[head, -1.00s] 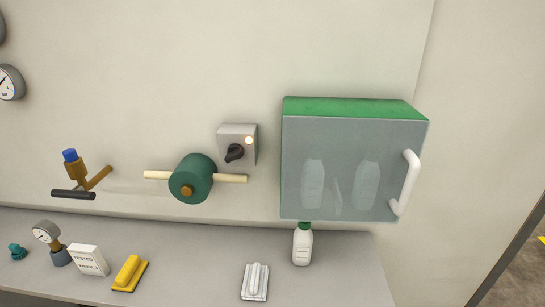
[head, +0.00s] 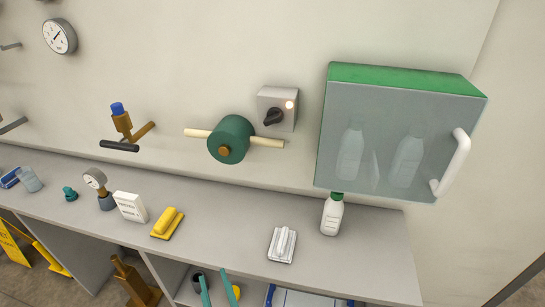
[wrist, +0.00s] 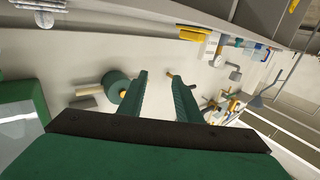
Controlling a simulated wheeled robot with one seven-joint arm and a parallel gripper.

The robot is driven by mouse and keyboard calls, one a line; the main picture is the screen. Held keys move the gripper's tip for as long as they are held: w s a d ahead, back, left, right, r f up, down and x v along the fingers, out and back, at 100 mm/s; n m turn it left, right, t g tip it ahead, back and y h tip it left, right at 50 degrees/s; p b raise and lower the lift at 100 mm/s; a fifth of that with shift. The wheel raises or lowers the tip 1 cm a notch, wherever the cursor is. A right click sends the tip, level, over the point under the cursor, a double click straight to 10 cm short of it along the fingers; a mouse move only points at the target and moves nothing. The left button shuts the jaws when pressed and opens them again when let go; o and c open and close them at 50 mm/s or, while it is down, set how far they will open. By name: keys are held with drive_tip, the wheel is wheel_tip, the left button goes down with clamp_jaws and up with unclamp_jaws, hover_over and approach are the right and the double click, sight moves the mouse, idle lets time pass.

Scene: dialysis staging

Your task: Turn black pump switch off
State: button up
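The pump switch is a grey wall box (head: 290,118) with a black rotary knob (head: 273,117) and a small glowing lamp at its upper right, in the head view. The knob's handle lies slanted, its end toward the lower left. A green pump (head: 231,139) on a cream pipe is just left of and below the box. My gripper (wrist: 159,80) shows two green fingers, apart and empty, in the wrist view. Two teal bars at the head view's bottom edge look like its fingers, well below the switch. I cannot make out the knob in the wrist view.
A green cabinet (head: 398,75) with a clear door and white handle juts out right of the switch. A brown valve (head: 123,122) with a black lever is to the left. The counter (head: 215,222) below holds a bottle (head: 332,216), a white block and a yellow block.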

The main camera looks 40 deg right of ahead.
drive_tip(key=w+d+r+m+h, duration=0.3)
drive_tip(key=w+d+r, duration=0.2)
drive_tip(key=r, duration=0.3)
drive_tip(key=m+g+h, duration=0.6)
drive_tip(key=m+h, duration=0.1)
drive_tip(key=m, duration=0.9)
approach(274, 121)
drive_tip(key=x, duration=0.8)
drive_tip(key=shift+w+d, duration=0.25)
drive_tip(key=shift+w, duration=0.1)
clamp_jaws()
